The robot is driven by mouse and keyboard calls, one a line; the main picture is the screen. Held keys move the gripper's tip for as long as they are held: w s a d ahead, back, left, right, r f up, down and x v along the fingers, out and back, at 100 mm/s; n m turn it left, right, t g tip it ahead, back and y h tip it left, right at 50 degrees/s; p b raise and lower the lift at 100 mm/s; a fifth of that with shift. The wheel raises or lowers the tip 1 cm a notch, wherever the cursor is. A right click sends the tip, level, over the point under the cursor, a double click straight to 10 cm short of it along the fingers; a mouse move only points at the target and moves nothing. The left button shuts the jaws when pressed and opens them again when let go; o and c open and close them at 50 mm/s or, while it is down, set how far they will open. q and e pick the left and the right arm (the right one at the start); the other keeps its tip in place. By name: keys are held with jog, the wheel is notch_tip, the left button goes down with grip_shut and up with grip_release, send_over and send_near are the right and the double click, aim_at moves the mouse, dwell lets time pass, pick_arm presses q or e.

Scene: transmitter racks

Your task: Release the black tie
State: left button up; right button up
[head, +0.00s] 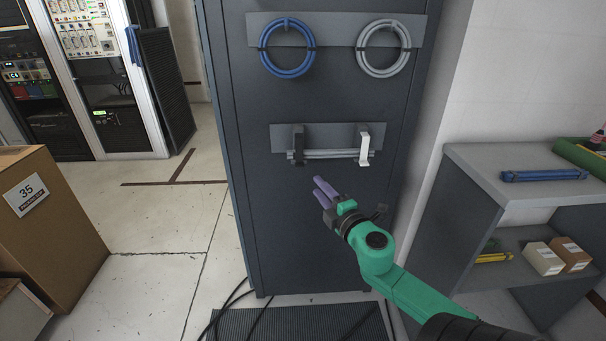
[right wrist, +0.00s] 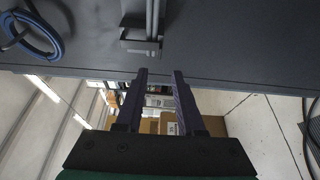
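The black tie (head: 298,146) is a dark strap around the left end of a grey cable bundle (head: 331,154), against a plate on the dark cabinet. It also shows in the right wrist view (right wrist: 141,44), just beyond the fingertips. A white tie (head: 364,149) is around the bundle's right part. My right gripper (head: 321,183), with purple fingers, is below and slightly right of the black tie, apart from it. In the right wrist view its fingers (right wrist: 160,73) stand apart with nothing between them. My left gripper is not in view.
A blue coil (head: 287,48) and a grey coil (head: 383,48) hang above on the cabinet (head: 325,220). A shelf unit (head: 480,166) stands at right, a cardboard box (head: 60,230) at left. Black cables (head: 225,310) lie on the floor.

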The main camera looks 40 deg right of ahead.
aim_at(299, 153)
jog(key=x, duration=1)
jog(key=shift+w, duration=0.15)
grip_shut()
dwell(0.9)
